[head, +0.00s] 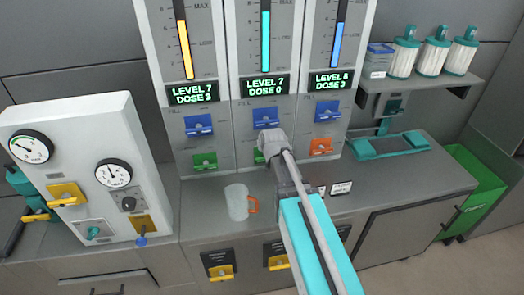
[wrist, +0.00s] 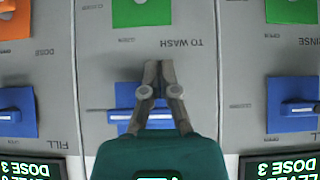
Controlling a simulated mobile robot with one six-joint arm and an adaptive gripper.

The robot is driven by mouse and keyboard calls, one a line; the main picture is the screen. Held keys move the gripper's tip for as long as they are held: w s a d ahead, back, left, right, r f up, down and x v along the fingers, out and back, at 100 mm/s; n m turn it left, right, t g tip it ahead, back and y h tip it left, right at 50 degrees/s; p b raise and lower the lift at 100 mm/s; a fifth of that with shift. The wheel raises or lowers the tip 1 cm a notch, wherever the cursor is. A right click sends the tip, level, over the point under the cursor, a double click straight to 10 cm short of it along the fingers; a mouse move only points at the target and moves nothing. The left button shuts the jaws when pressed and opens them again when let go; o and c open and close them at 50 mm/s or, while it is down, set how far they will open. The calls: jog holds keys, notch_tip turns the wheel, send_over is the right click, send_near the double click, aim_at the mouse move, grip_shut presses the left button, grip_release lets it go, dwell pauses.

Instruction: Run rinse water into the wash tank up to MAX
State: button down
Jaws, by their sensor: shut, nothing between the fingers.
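In the head view, three tall gauge panels stand side by side. The left gauge (head: 184,45) has a yellow column, the middle gauge (head: 265,40) teal, the right gauge (head: 337,42) blue. The middle display (head: 264,86) reads LEVEL 7, DOSE 0. The teal column top is below MAX. My gripper (head: 268,137) is shut and empty in front of the middle panel, by its blue FILL valve (head: 266,113). In the upside-down wrist view, the fingers (wrist: 158,66) partly hide that valve's handle (wrist: 124,116); contact is unclear. A green valve (wrist: 141,12) labelled TO WASH is on the same panel.
The left panel has a blue valve (head: 198,124) and a green one (head: 204,160); the right has blue (head: 327,110) and orange (head: 321,146). A clear jug (head: 238,202) stands on the counter. A dial box (head: 85,170) is left; a filter shelf (head: 430,82) is right.

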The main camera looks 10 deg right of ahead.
jog(key=s+f+b+x, duration=0.2)
jog(key=b+x, duration=0.8)
jog(key=x, duration=0.2)
jog(key=shift+f, duration=0.15)
dwell(0.3)
jog(key=shift+w+d+b, duration=0.1)
jog(key=shift+d+b, duration=0.15)
jog(key=shift+b, duration=0.05)
dwell(0.5)
jog(key=shift+a, duration=0.1)
